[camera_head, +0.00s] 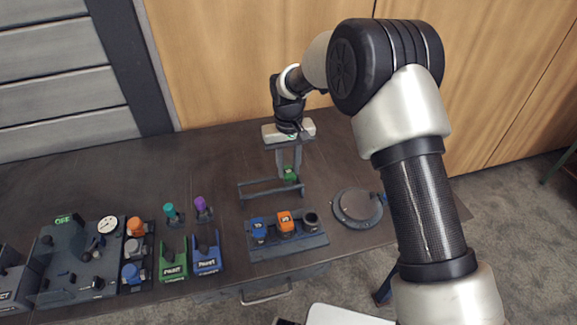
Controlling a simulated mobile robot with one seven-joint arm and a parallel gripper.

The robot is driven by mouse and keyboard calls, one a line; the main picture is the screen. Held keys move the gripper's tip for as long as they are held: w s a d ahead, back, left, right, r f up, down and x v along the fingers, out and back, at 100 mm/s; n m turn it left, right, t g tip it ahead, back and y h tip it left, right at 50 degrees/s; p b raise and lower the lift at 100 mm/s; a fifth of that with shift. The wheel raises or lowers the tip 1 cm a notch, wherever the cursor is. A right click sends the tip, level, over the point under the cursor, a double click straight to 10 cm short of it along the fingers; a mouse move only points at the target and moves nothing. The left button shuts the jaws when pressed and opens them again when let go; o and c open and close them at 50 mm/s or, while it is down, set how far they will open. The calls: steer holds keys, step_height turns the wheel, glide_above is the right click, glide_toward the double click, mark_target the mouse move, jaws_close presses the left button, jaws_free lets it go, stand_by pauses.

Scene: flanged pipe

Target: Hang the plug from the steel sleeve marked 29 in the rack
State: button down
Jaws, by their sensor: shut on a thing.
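My gripper (290,170) points down at the back middle of the table, its hand a pale block. It is shut on a small green plug (290,176), which shows at the fingertips beside the grey rack (258,194). The rack is a low frame with bars; I cannot tell whether the plug touches it. A grey steel sleeve (311,223) with a dark open top stands at the right end of a dark holder (287,251), in front of the rack. Any number on this sleeve is too small to read.
The holder also has a blue sleeve (259,231) and an orange sleeve (285,223). A round grey flange (357,207) lies right of it. Green and blue stands (206,257), teal and purple plugs (200,206) and a gauge unit (85,250) fill the left front. The back left table is clear.

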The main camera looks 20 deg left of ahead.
mark_target(289, 171)
steer(key=shift+f+b, duration=0.65)
steer(key=shift+f, duration=0.3)
stand_by(0.4)
steer(key=c, duration=0.9)
jaws_free()
steer(key=shift+r+p, duration=1.85)
steer(key=shift+r, duration=1.7)
